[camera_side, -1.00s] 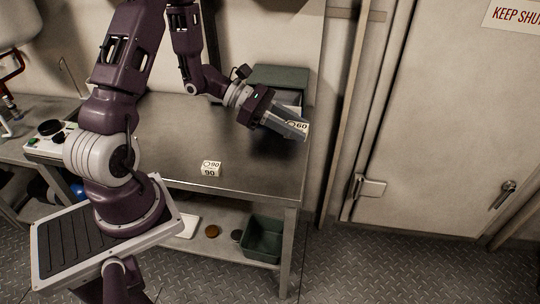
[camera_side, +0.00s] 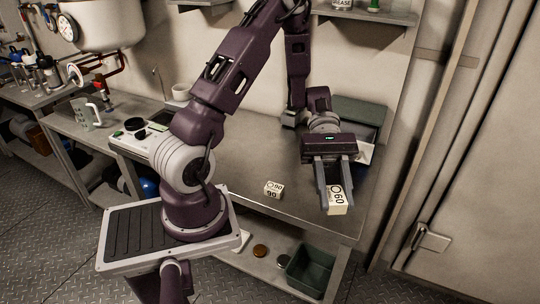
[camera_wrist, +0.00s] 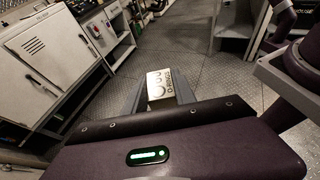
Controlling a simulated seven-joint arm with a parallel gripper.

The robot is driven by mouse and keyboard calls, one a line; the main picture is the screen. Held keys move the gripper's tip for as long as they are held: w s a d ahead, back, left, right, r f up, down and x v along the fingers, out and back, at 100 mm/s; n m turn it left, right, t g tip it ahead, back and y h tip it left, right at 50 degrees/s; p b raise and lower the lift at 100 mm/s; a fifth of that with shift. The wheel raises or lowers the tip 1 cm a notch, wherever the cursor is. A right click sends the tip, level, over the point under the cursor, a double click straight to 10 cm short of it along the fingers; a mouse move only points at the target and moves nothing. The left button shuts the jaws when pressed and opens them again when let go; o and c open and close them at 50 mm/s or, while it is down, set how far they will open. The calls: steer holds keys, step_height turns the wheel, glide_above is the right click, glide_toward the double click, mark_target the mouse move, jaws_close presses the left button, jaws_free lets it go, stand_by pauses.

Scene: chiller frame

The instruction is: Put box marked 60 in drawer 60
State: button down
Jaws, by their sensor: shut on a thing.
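The white box marked 60 (camera_side: 337,201) is held between the two fingers of my gripper (camera_side: 334,192), above the right part of the metal table. Its number shows turned on its side. In the wrist view the box (camera_wrist: 160,84) sits between my fingertips (camera_wrist: 158,92), its marking too small to read. My gripper is shut on it and points toward the table's front edge. No drawer marked 60 can be made out in either view.
A small white box marked 90 (camera_side: 273,189) stands on the table (camera_side: 240,150), left of my gripper. A dark green container (camera_side: 360,112) stands at the back right. A green bin (camera_side: 309,271) is on the lower shelf. A pale cabinet (camera_wrist: 45,50) shows in the wrist view.

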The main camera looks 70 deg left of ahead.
steer(key=s+a+f+m+g+y, duration=0.4)
steer(key=s+a+m+g+y, duration=0.45)
steer(key=s+m, duration=0.25)
steer(key=a+m+y, duration=0.8)
steer(key=a+y, duration=0.1)
steer(key=a, duration=0.2)
step_height(320, 180, up, 8)
steer(key=f+m+t+y, duration=0.1)
steer(key=m+t+y, duration=0.8)
steer(key=m+t, duration=0.4)
glide_above(290, 167)
steer(key=shift+m+g, duration=0.35)
steer(key=shift+m, duration=0.05)
step_height(290, 167, down, 23)
steer(key=c, duration=1)
jaws_free()
steer(key=shift+f, duration=0.1)
